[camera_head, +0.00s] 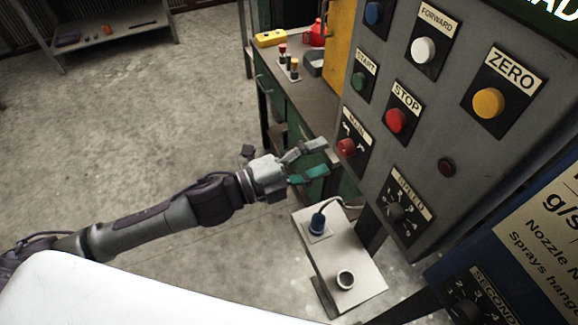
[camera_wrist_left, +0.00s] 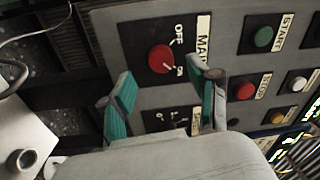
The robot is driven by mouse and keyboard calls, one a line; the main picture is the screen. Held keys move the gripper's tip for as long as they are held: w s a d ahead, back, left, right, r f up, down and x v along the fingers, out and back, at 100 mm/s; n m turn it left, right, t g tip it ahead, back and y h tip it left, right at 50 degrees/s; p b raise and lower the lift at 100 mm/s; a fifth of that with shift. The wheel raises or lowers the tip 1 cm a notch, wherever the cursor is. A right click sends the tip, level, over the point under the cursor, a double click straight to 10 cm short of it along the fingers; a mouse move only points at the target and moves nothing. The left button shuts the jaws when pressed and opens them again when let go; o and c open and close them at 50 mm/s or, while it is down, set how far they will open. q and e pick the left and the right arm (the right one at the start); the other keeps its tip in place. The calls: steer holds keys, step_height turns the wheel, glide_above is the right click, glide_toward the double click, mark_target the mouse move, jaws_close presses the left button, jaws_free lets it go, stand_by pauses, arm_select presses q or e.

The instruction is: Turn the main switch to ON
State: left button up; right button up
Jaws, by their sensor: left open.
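The main switch is a red round knob (camera_head: 347,147) on a black plate labelled MAIN, at the lower left of the grey control panel. The wrist view shows the red knob (camera_wrist_left: 161,59) close up with OFF and ON marks beside it. I cannot tell for certain which mark it points to. My left gripper (camera_head: 320,158) is open, with teal finger pads, just left of the switch and apart from it. In the wrist view the fingers (camera_wrist_left: 160,75) are spread to either side of the knob's lower part with nothing between them. My right gripper is not in view.
Near the main switch are the green START button (camera_head: 358,82), red STOP button (camera_head: 395,120) and SPEED dial (camera_head: 396,212). A workbench (camera_head: 300,100) is behind. Open floor lies left.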

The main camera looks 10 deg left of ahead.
arm_select(q)
steer(key=v, duration=0.8)
